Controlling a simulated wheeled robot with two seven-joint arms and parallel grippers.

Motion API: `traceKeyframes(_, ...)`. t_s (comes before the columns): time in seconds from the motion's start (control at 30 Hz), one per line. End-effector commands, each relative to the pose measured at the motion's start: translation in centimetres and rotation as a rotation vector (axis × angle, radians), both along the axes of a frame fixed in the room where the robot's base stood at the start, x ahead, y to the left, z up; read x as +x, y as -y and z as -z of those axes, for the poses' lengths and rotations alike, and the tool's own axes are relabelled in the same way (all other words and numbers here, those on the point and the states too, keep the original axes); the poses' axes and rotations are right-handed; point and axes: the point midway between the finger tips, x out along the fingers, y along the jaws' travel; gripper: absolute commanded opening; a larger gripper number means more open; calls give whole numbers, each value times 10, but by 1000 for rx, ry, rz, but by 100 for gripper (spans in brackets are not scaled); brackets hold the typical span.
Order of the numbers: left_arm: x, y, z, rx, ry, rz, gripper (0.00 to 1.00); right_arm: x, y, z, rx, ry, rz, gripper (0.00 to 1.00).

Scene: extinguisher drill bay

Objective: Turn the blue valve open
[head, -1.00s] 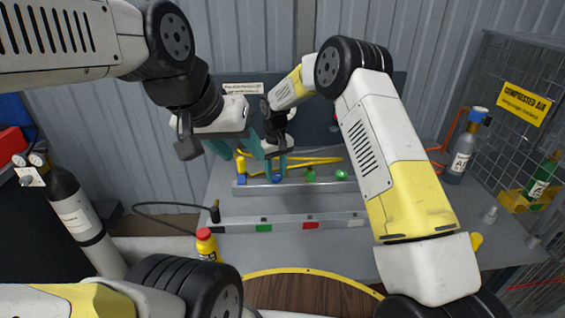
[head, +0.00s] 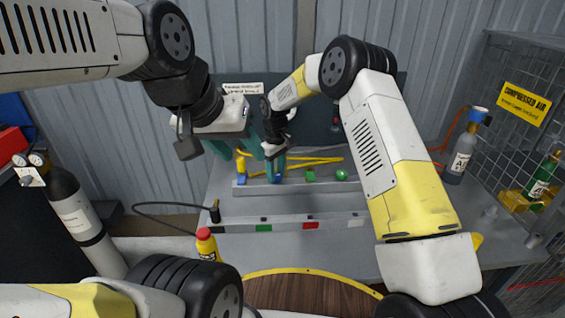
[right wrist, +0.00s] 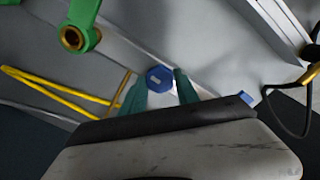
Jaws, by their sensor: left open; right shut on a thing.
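The blue valve (head: 275,180) is on the grey rail along the bench in the head view. Its blue hexagonal top (right wrist: 160,77) shows in the right wrist view between two teal fingertips. My right gripper (head: 275,168) points down onto the blue valve and is shut on it; the fingers partly hide it. The right gripper (right wrist: 160,92) also shows in the right wrist view, a finger on either side of the blue top. My left gripper (head: 238,150) is open and empty, in the air left of and above my right gripper.
Green fittings (head: 342,175) sit right of the blue valve. A yellow-and-blue fitting (head: 241,172) stands to its left. A gas cylinder (head: 460,155) stands at right.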

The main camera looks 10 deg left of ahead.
Motion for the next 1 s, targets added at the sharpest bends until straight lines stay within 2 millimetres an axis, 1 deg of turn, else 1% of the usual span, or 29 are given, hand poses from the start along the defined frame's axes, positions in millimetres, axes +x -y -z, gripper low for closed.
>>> traceKeyframes(0.13, 0, 0, 0, 0, 0, 0, 50, 1, 0, -1, 1, 4, -1, 0)
traceKeyframes(0.17, 0, 0, 0, 0, 0, 0, 50, 1, 0, -1, 0, 4, -1, 43)
traceKeyframes(0.23, 0, 0, 0, 0, 0, 0, 50, 1, 0, -1, 1, 3, -1, 56)
traceKeyframes(0.27, 0, 0, 0, 0, 0, 0, 50, 1, 0, -1, 1, 3, -1, 59)
traceKeyframes(0.53, 0, 0, 0, 0, 0, 0, 50, 0, 0, -1, 0, 1, 0, 59)
traceKeyframes(0.63, 0, 0, 0, 0, 0, 0, 50, 1, 0, -6, 1, 3, 0, 59)
traceKeyframes(0.67, 0, 0, 0, 0, 0, 0, 50, 1, 0, -9, 1, 3, 0, 59)
traceKeyframes(0.9, 0, 0, 0, 0, 0, 0, 50, 1, -1, -50, 1, 6, 0, 59)
traceKeyframes(1.0, 0, 0, 0, 0, 0, 0, 50, 1, -1, -64, 1, 4, 0, 59)
